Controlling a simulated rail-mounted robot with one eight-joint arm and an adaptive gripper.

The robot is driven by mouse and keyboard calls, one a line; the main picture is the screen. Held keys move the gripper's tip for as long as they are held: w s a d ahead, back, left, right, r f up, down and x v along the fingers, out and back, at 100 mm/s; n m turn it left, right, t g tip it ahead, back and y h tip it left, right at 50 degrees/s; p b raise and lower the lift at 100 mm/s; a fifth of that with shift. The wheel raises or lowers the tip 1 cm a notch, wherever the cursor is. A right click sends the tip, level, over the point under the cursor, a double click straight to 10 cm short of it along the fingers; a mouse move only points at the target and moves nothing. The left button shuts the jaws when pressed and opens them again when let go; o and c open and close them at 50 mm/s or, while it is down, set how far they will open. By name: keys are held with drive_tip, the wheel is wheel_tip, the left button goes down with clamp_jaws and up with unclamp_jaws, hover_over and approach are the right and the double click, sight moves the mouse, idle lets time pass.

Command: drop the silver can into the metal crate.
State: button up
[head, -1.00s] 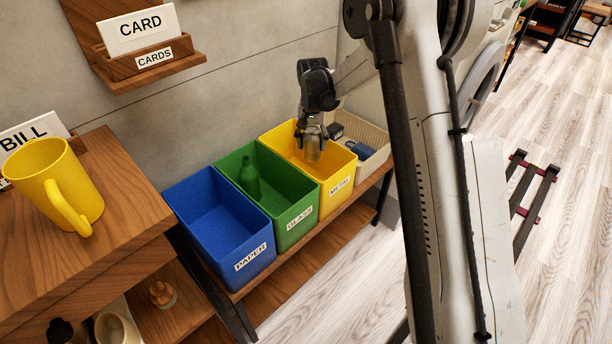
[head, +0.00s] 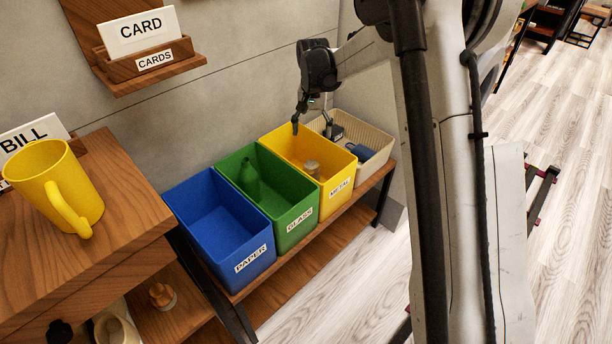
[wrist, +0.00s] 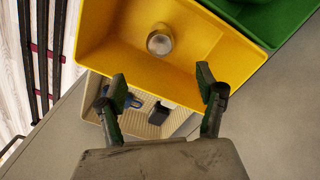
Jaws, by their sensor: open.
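The silver can (head: 312,169) stands inside the yellow crate labelled METAL (head: 340,187). In the wrist view the can (wrist: 160,41) is seen from above within the yellow crate (wrist: 112,48), near its middle. My gripper (head: 311,127) is open and empty, above the back part of the yellow crate and apart from the can. In the wrist view my gripper's fingers (wrist: 161,73) are spread wide with nothing between them.
A green GLASS crate (head: 296,221) with a green bottle (head: 249,178) and an empty blue PAPER crate (head: 252,262) stand left of the yellow one. A beige basket (head: 378,139) with dark items stands right. A yellow mug (head: 48,180) sits on the wooden cabinet.

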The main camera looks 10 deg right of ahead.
wheel_tip(320, 180, up, 6)
drive_tip(key=shift+r, duration=0.25)
idle(0.4)
drive_tip(key=s+r+n+t+p, duration=0.25)
drive_tip(key=s+r+p, duration=0.25)
drive_tip(key=s+r, duration=1.3)
drive_tip(key=s+r+n+t+p, duration=0.1)
drive_tip(key=s+t+p, duration=0.3)
drive_tip(key=s, duration=1.6)
drive_tip(key=shift+s+r+n+t+p, duration=0.25)
drive_tip(key=shift+r+n+t+p, duration=0.1)
drive_tip(key=shift+p, duration=0.6)
